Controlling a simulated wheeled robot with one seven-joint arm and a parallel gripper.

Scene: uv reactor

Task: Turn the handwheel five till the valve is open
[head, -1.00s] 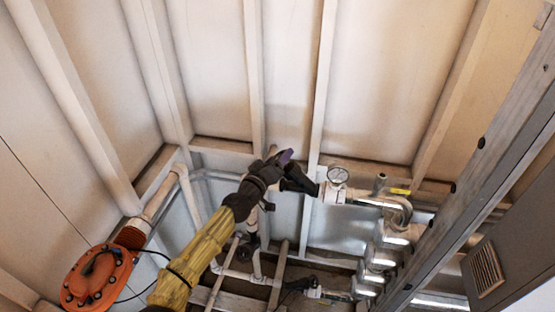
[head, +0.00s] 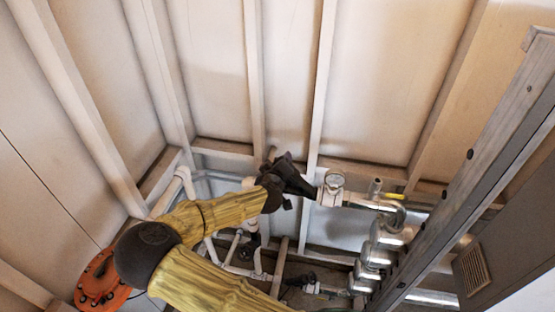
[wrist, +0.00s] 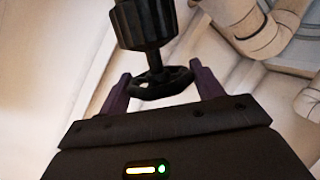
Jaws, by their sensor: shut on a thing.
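A black handwheel (wrist: 165,84) with a scalloped rim is in the middle of the wrist view, below a thick black valve body (wrist: 145,25). My gripper (wrist: 161,74) has its two purple fingers on either side of the wheel's rim and is shut on it. No number shows on the wheel. The wheel is hidden there behind my gripper and wrist. The frames do not show how far the valve is open.
A grey beam (head: 480,150) slants along the right. An orange flange (head: 100,280) is at lower left, partly behind my arm.

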